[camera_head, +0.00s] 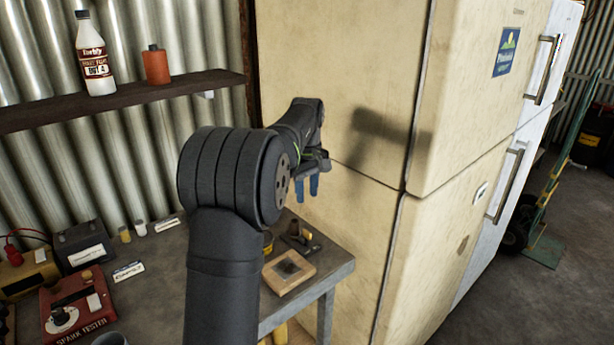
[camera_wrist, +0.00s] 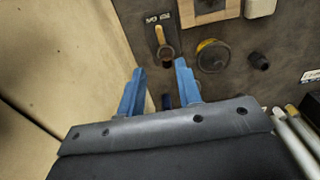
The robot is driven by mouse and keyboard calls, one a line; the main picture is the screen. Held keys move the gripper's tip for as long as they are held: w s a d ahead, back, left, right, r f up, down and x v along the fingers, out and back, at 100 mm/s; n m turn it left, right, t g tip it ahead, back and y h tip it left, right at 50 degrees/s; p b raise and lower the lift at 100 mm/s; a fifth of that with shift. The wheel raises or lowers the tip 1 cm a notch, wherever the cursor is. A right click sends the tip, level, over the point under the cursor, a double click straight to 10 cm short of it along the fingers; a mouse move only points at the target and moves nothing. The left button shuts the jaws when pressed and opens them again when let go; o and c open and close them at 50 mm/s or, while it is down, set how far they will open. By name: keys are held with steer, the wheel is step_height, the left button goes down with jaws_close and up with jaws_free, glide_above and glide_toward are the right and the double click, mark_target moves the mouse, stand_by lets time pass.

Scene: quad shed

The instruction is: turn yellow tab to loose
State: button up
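In the wrist view a small yellow tab (camera_wrist: 162,38) lies along a dark plate (camera_wrist: 152,29) with white marks too small to read. The tab's rounded end points toward my gripper (camera_wrist: 160,66). My gripper has two blue fingers, which stand apart with a clear gap and nothing held between them. The tab lies just beyond the fingertips in the picture; I cannot tell the height between them. In the head view my gripper (camera_head: 307,190) hangs above the bench's right end, beside the cream fridge. A dark fixture (camera_head: 300,238) stands below it; the tab is not clear there.
The cream fridge (camera_head: 345,100) rises close to my gripper. A wooden block (camera_head: 290,270) with a dark centre lies at the bench (camera_head: 335,262) edge. A round yellow-and-black thing (camera_wrist: 212,55) sits right of the tab. A red spark tester (camera_head: 75,310) stands at left.

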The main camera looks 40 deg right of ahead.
step_height(320, 180, up, 5)
glide_above(307, 231)
steer(key=shift+f, duration=0.2)
stand_by(0.5)
step_height(307, 231, down, 18)
steer(key=shift+r, duration=0.25)
stand_by(0.3)
steer(key=shift+r, duration=0.1)
